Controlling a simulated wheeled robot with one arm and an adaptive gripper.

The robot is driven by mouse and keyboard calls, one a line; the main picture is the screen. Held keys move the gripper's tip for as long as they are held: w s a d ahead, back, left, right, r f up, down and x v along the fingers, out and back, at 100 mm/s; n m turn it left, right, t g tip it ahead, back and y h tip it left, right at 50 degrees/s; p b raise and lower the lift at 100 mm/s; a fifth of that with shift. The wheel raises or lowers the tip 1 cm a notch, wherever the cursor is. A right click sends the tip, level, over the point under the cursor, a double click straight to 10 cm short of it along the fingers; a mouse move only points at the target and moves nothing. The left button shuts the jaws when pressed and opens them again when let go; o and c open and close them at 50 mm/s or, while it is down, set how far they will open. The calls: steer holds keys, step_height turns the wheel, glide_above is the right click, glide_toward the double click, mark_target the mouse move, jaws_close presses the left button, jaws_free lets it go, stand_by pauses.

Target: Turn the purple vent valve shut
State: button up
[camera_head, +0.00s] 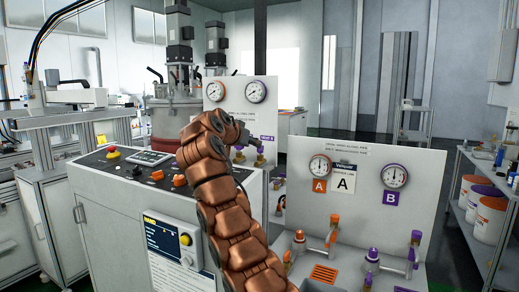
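A small purple label (267,138), which seems to read "VENT B", is on the white back panel. Just below it is a small purple-topped brass valve (261,159), likely the purple vent valve; its handle angle is too small to tell. My copper-coloured arm reaches up from the bottom centre to this panel. My gripper (242,132) is at the arm's far end, just left of the purple label and above the valve. The arm's last links partly hide it, and I cannot tell whether its fingers are open or whether they touch anything.
A nearer white panel (345,207) stands right of my arm, with gauges marked orange A and purple B. Orange-topped (299,235) and purple-topped valves (372,254) stand before it. A control cabinet (110,215) is on the left. A shelf with buckets (488,215) is far right.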

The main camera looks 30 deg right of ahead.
steer(key=p+x, duration=0.2)
steer(key=x, duration=0.5)
steer(key=shift+w+d+f+p, duration=0.1)
steer(key=shift+d+p, duration=0.15)
steer(key=shift+p, duration=0.05)
jaws_close()
steer(key=shift+f, duration=0.1)
